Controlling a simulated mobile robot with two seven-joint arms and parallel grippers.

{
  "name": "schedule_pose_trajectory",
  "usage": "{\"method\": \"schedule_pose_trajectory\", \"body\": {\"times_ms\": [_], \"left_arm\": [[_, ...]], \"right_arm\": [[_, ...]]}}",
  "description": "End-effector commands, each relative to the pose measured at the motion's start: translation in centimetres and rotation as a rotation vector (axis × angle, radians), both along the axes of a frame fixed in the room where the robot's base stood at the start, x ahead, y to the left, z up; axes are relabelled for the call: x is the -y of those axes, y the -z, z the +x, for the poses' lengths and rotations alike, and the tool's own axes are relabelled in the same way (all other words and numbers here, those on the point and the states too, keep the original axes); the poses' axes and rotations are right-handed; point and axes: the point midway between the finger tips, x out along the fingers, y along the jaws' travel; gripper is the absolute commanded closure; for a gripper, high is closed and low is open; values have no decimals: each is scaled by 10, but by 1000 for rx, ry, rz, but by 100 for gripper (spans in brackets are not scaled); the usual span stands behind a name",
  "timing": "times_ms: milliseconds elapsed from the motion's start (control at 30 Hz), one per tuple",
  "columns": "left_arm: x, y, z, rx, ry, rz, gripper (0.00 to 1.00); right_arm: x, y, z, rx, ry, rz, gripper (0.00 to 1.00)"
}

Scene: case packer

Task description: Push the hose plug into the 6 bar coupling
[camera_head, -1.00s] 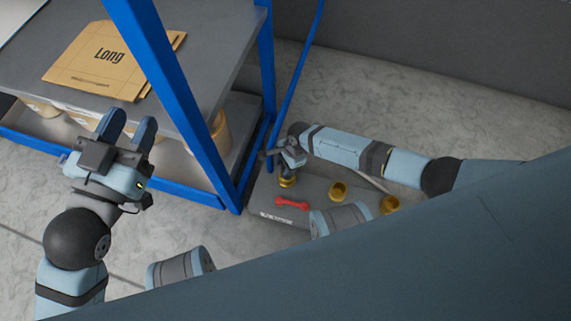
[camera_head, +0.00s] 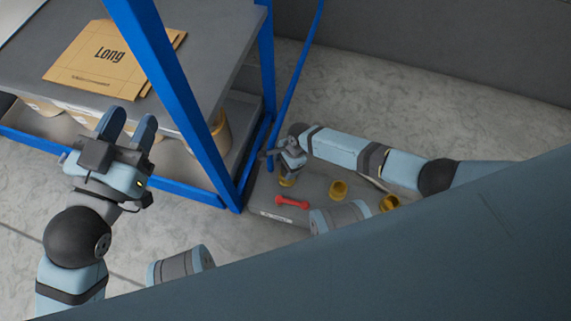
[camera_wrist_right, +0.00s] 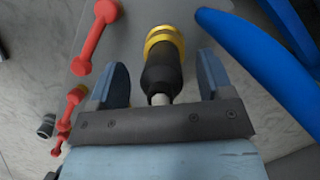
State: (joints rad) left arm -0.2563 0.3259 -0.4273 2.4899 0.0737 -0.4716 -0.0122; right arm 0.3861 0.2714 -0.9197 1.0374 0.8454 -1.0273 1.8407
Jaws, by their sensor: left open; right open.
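The hose plug (camera_wrist_right: 162,75) is a black body with a pale rear end in the right wrist view. Its far end meets a gold coupling (camera_wrist_right: 163,38), which also shows in the head view (camera_head: 287,182); how deep it sits I cannot tell. My right gripper (camera_wrist_right: 163,78) is open, with one finger on each side of the plug and gaps between. In the head view my right gripper (camera_head: 280,158) is above the leftmost gold coupling. My left gripper (camera_head: 128,122) is open and empty, far left. I cannot read which coupling is 6 bar.
Two more gold couplings (camera_head: 338,190) (camera_head: 389,203) stand on the grey panel (camera_head: 312,184). A red lever (camera_head: 291,203) lies in front. A blue-framed rack (camera_head: 222,170) stands close left of my right gripper, carrying flat cardboard (camera_head: 105,60). More red parts (camera_wrist_right: 68,120) show in the right wrist view.

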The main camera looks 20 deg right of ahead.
Motion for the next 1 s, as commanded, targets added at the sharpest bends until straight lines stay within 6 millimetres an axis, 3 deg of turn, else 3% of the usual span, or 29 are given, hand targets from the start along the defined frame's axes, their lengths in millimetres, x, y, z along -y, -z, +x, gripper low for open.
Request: {"method": "schedule_pose_trajectory", "body": {"times_ms": [167, 533, 700, 1000], "left_arm": [[1, -6, 0, -22, 6, -13, 57], [17, 0, -27, -329, 11, -191, 57], [16, -20, -27, -274, 1, -233, 57], [15, -32, -26, -222, -7, -257, 57]], "right_arm": [[3, -12, 0, 0, 1, 0, 27], [26, -92, 5, 2, 2, 0, 27], [35, -118, 7, 0, 0, 1, 27], [41, -132, 8, 1, 0, 0, 27]]}}
